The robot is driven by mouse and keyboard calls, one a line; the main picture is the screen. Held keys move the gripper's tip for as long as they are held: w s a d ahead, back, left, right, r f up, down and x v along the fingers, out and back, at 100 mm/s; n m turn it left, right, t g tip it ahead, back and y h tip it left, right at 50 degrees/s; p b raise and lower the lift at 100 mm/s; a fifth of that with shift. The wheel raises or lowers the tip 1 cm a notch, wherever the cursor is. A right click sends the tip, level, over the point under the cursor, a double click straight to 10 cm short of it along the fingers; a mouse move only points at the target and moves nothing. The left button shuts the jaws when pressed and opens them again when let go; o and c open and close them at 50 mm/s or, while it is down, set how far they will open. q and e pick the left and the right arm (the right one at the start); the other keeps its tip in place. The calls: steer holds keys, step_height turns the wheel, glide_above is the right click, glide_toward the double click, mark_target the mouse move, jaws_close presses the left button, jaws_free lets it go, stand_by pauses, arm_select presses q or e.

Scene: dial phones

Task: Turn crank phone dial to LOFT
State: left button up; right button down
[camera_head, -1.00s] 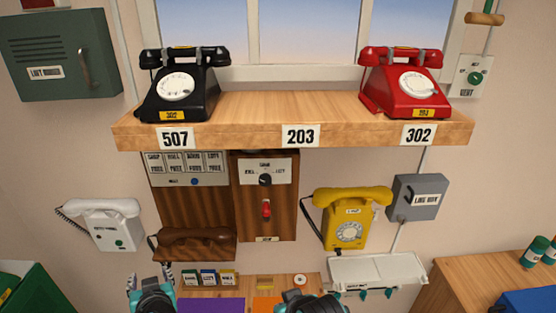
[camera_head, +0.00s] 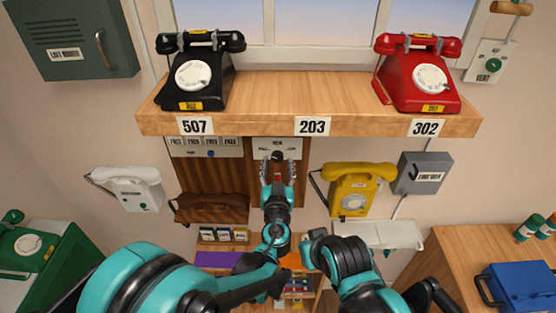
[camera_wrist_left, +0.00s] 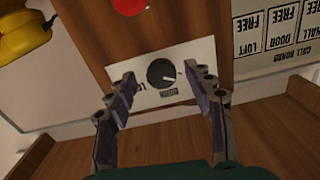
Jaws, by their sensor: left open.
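The crank phone is a brown wooden wall box with a pale plate (camera_wrist_left: 150,68) that carries a black dial knob (camera_wrist_left: 162,73). In the head view the knob (camera_head: 277,156) sits just below the shelf. Its small labels are too blurred to read. My left gripper (camera_head: 277,168) is open, its fingers pointing up at the plate. In the wrist view its fingers (camera_wrist_left: 165,97) stand apart, one on each side of the knob; I cannot tell whether they touch it. A red part (camera_wrist_left: 130,5) of the box shows at the top. My right arm (camera_head: 350,265) is low; its fingertips are not clearly seen.
The wooden shelf (camera_head: 265,95) overhangs the box, bearing a black phone (camera_head: 194,75) and a red phone (camera_head: 428,75). A yellow phone (camera_head: 352,190) hangs to the right. A call board (camera_head: 205,147) and brown handset (camera_head: 212,208) are to the left.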

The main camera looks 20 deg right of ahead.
arm_select(q)
steer(key=shift+w+d, duration=0.15)
steer(key=shift+w, duration=0.55)
steer(key=c, duration=1.2)
steer(key=shift+o, duration=0.2)
